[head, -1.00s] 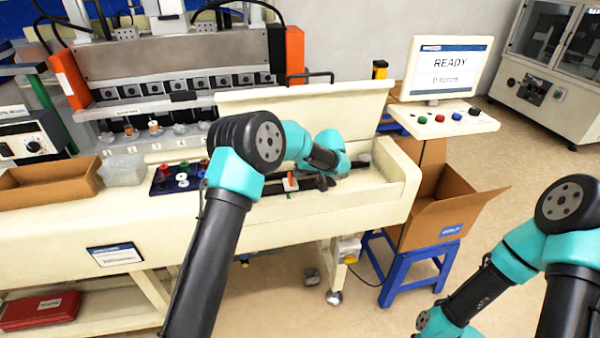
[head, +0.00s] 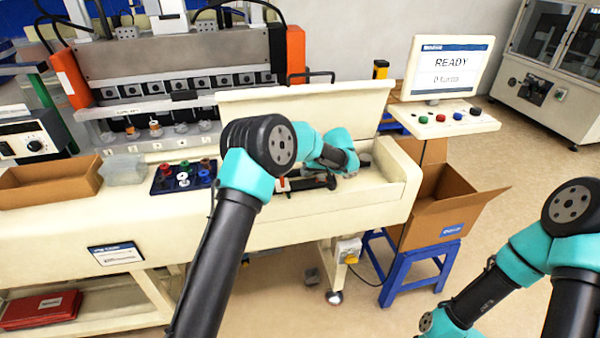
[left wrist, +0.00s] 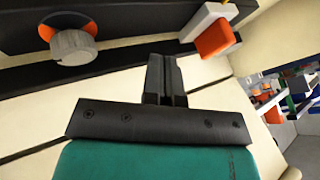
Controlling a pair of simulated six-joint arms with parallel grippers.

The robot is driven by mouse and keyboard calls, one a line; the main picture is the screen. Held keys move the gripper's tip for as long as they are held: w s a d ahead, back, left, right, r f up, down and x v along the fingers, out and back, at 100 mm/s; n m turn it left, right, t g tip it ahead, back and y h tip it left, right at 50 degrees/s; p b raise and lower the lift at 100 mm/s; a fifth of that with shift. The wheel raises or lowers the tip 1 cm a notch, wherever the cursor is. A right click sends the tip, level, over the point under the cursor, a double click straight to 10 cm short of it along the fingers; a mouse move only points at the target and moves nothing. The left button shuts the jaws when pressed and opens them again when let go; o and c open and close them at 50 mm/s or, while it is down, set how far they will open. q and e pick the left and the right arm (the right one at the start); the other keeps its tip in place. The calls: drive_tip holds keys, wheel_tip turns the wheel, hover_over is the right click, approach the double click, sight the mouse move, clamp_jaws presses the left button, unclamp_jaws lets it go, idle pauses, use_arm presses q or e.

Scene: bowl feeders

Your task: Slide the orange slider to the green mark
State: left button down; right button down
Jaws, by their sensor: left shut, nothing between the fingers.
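The orange slider (head: 282,184) is on the cream bench, partly hidden by my left arm. In the left wrist view, its orange tab (left wrist: 214,38) and white block sit on a dark track at the upper right. My left gripper (head: 330,183) is low over the bench, right of the slider in the head view. In the left wrist view, its fingers (left wrist: 165,75) are shut and empty. They are below and left of the slider tab, apart from it. I cannot make out the green mark. My right gripper is outside the views.
A grey knob (left wrist: 73,46) on a dark panel with an orange arc is left of the fingers. A dark tray of coloured pieces (head: 160,186) and a cardboard box (head: 50,183) lie left on the bench. An open carton (head: 440,205) stands on a blue stool at right.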

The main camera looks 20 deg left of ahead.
use_arm(q)
drive_tip(key=v, duration=1)
drive_tip(key=shift+s+a, duration=0.1)
drive_tip(key=shift+a, duration=0.05)
